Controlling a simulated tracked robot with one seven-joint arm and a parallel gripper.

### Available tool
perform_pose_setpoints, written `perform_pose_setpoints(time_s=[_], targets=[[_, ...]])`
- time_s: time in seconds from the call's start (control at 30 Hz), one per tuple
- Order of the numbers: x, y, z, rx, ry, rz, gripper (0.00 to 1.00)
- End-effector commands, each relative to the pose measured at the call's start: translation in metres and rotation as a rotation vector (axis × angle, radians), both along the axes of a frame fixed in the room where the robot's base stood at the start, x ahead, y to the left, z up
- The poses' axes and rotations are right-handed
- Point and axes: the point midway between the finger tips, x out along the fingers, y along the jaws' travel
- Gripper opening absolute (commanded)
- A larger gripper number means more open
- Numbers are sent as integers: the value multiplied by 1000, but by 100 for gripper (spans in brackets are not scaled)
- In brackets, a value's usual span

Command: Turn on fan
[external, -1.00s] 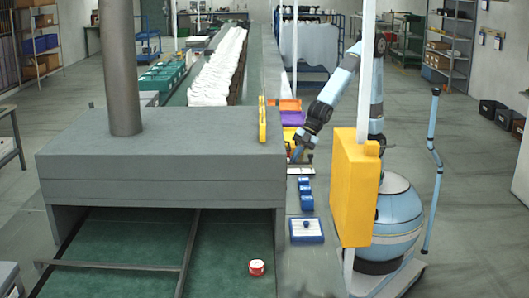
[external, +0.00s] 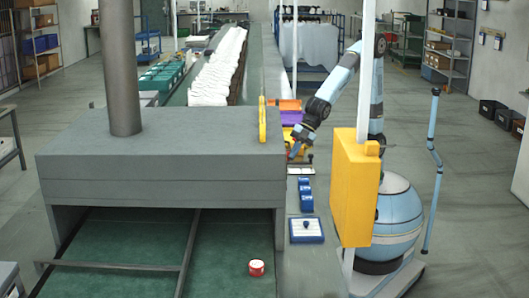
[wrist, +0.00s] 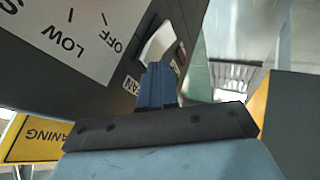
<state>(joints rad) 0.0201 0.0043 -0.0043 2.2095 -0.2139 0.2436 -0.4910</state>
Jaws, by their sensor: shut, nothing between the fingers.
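In the wrist view a white rocker switch (wrist: 158,42) is set in a dark panel, close ahead of my fingertips. A small label (wrist: 130,85) beside it seems to read FAN. My gripper (wrist: 160,78) has its blue fingers together, with nothing between them. The fingertips overlap the lower edge of the switch in the picture; I cannot tell whether they touch it. In the external view my gripper (external: 293,153) is by the right side of the large grey machine (external: 160,140). That side, with its switches, is hidden there.
A white plate (wrist: 75,35) marked LOW and OFF is next to the switch. A yellow sign (wrist: 38,138) is at lower left. In the external view a yellow box (external: 353,185) stands near my arm. Blue items (external: 306,195) lie on the narrow ledge below my gripper.

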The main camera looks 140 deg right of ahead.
Motion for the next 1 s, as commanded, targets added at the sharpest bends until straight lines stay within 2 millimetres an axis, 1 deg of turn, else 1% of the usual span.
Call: perform_pose_setpoints(time_s=[0.13, 0.57, 0.67, 0.87, 1.0], targets=[[0, 0, 5, 1, 0, -1, 0], [-3, 3, 6, 0, 1, 1, 0], [-9, 9, 8, 0, 0, 2, 0], [-27, 27, 12, 0, -1, 3, 0], [-34, 26, 27, 1, -3, -2, 0]])
